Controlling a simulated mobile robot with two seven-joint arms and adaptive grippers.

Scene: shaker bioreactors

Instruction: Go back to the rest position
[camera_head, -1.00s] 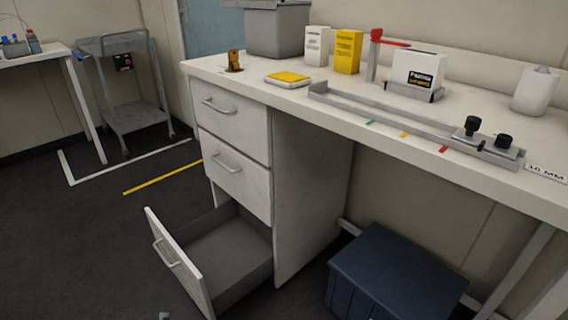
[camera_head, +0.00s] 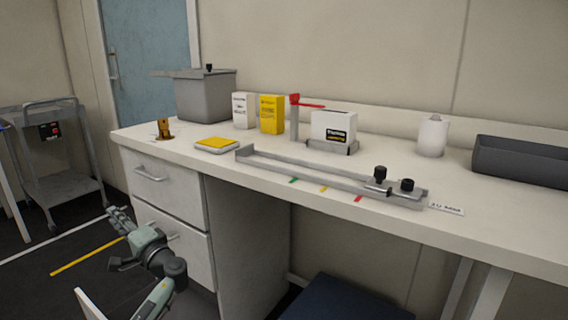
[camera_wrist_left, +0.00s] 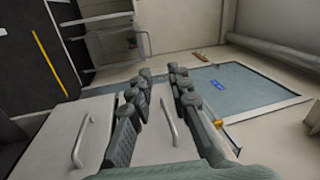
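My left gripper (camera_head: 114,240) shows at the lower left in the head view, in front of the white drawer cabinet (camera_head: 150,195). Its fingers are spread apart with nothing between them. In the left wrist view the two fingers of the left gripper (camera_wrist_left: 160,88) also stand apart, with drawer fronts and handles behind them. The left forearm rises from the bottom edge. My right gripper is in neither view.
The white bench (camera_head: 300,205) carries a grey bin (camera_head: 205,98), boxes (camera_head: 271,115), a metal rail fixture (camera_head: 310,172) and a dark tray (camera_head: 525,160). A grey cart (camera_head: 65,185) stands left; a dark blue box (camera_head: 340,302) sits below.

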